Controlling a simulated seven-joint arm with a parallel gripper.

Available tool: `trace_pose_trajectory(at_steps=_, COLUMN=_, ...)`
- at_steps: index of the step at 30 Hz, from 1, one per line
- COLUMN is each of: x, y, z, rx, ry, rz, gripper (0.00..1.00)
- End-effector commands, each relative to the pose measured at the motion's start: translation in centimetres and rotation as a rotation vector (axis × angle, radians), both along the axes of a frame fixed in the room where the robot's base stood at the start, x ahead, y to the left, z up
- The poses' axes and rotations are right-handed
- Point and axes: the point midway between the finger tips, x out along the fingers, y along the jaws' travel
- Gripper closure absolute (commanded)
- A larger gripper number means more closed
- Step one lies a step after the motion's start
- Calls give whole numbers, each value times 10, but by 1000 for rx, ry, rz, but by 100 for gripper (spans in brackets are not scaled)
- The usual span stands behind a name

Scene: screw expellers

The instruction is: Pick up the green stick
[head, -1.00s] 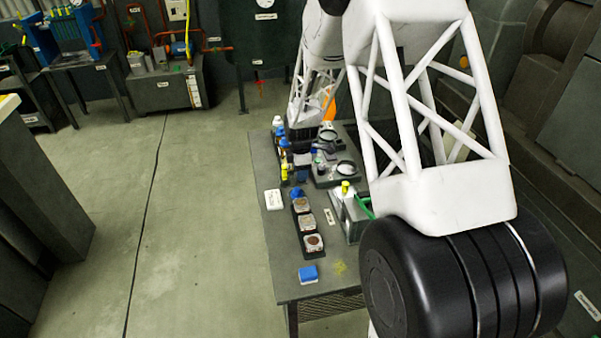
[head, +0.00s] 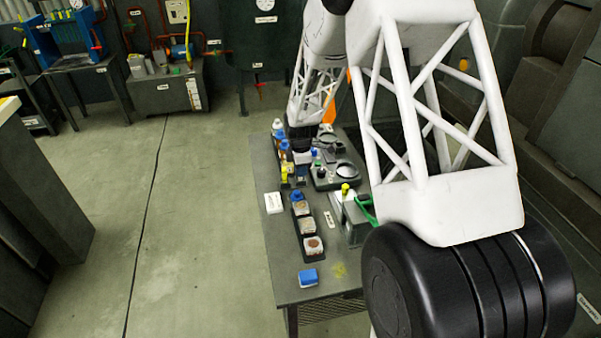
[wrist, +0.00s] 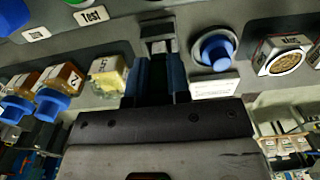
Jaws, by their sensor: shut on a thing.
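My gripper (wrist: 160,80) shows in the wrist view with two dark blue fingers close together, shut on a narrow dark thing between them. Its colour and shape are too dark to make out, so I cannot tell whether it is the green stick. In the head view my gripper (head: 301,158) is small and low over the far part of the table, among bottles and dark fixtures. A green bar-like piece (head: 367,210) shows beside a grey-white box, partly hidden by my arm.
The grey table (head: 283,285) carries a row of sample boxes (head: 308,227), a blue-white block (head: 308,277), a white card (head: 273,202) and a grey-white box (head: 352,213).

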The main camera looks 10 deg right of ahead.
Motion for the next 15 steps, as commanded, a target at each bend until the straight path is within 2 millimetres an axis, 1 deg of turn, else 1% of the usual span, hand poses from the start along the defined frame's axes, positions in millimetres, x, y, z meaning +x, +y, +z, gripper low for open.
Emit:
trace_pose_trajectory(at_steps=1, x=1, y=0, z=7, rx=0, ry=-3, rz=0, gripper=100)
trace_pose_trajectory(at_steps=9, x=1, y=0, z=48, rx=0, ry=-3, rz=0, gripper=100)
trace_pose_trajectory(at_steps=15, x=0, y=0, z=72, rx=0, ry=-2, rz=0, gripper=100)
